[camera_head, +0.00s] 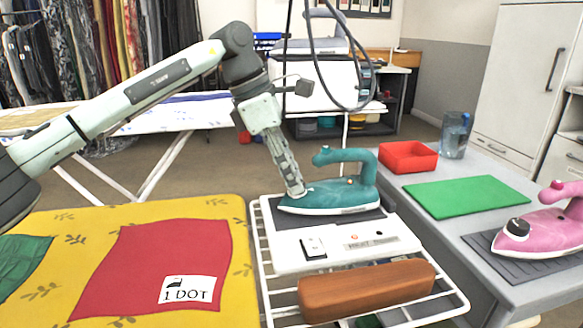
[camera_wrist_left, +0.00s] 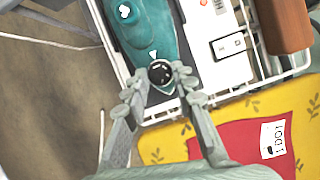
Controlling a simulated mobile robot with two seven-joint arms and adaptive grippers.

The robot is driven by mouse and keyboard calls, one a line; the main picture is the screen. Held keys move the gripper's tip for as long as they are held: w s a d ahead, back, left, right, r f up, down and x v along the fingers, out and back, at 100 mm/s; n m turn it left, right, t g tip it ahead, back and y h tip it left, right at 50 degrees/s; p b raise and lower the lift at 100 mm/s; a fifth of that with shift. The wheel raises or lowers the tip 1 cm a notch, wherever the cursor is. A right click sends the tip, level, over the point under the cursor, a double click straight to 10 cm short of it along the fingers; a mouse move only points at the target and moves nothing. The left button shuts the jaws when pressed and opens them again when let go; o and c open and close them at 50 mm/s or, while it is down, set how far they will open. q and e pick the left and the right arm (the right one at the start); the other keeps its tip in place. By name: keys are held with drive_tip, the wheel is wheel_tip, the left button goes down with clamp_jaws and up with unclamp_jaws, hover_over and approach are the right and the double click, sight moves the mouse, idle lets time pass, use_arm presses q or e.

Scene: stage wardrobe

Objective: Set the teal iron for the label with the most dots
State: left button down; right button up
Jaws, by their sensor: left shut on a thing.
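The teal iron (camera_head: 335,193) rests on its plate on the white wire rack, nose to the left. In the left wrist view the teal iron (camera_wrist_left: 146,32) has a black round dial (camera_wrist_left: 160,72) near its nose. My left gripper (camera_head: 297,190) comes down on that dial from above. In the wrist view the left gripper's fingertips (camera_wrist_left: 160,80) are shut on either side of the dial. The dial's marking cannot be read. A red cloth (camera_head: 150,260) bears a white label (camera_head: 187,291) with an iron sign and "1 DOT". My right gripper is not in view.
A green cloth (camera_head: 20,258) lies partly in view on the yellow board (camera_head: 90,222). The rack holds a white switch box (camera_head: 345,243) and a brown wooden block (camera_head: 366,290). A pink iron (camera_head: 545,222), green mat (camera_head: 468,196), red tray (camera_head: 408,157) and water jug (camera_head: 454,135) stand right.

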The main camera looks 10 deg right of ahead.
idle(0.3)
use_arm(q)
drive_tip(key=c, duration=1.2)
unclamp_jaws()
drive_tip(key=shift+r, duration=0.1)
drive_tip(key=v, duration=1.2)
